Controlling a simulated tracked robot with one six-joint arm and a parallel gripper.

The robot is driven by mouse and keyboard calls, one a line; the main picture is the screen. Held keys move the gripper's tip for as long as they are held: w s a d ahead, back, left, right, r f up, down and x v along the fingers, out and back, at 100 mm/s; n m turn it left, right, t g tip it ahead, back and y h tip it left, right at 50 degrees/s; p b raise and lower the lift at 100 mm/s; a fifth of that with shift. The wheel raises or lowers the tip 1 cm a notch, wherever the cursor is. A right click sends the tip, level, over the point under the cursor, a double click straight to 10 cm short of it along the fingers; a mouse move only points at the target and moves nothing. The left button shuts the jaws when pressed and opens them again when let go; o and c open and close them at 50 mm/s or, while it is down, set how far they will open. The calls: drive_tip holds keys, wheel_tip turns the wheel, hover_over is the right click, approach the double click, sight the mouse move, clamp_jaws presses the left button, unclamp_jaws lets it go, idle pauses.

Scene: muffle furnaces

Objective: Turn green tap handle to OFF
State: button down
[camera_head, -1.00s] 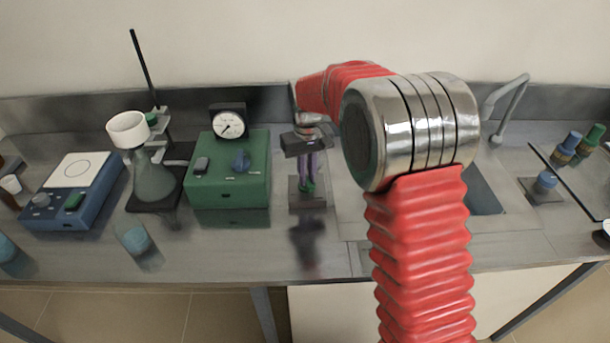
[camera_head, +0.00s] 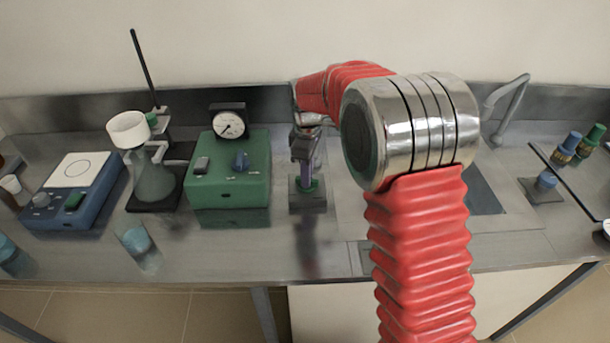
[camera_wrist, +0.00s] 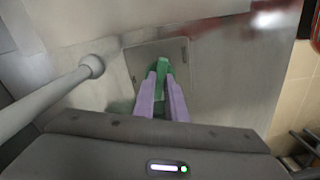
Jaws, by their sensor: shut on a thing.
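The green tap handle (camera_wrist: 163,68) shows in the wrist view between the purple fingertips of my gripper (camera_wrist: 161,85), which is shut on it. In the head view my gripper (camera_head: 305,178) points down at the handle, and a bit of green (camera_head: 313,185) shows at the fingertips. The handle sits over a dark square base plate (camera_head: 308,204) on the bench. My fingers hide most of the handle in both views, and no OFF mark can be made out.
A green box with a dial gauge (camera_head: 228,190) stands close to the left. A flask with a white funnel (camera_head: 153,181) and a blue hotplate (camera_head: 70,205) are farther left. A sink with a curved spout (camera_head: 505,105) lies to the right. In the wrist view a grey rod (camera_wrist: 50,95) runs beside my gripper.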

drive_tip(key=n, duration=0.3)
drive_tip(key=shift+n, duration=0.3)
drive_tip(key=shift+w, duration=0.1)
idle(0.3)
drive_tip(key=c, duration=1.8)
unclamp_jaws()
drive_tip(key=shift+r, duration=0.1)
wheel_tip(320, 180, up, 14)
drive_tip(key=shift+f, duration=0.2)
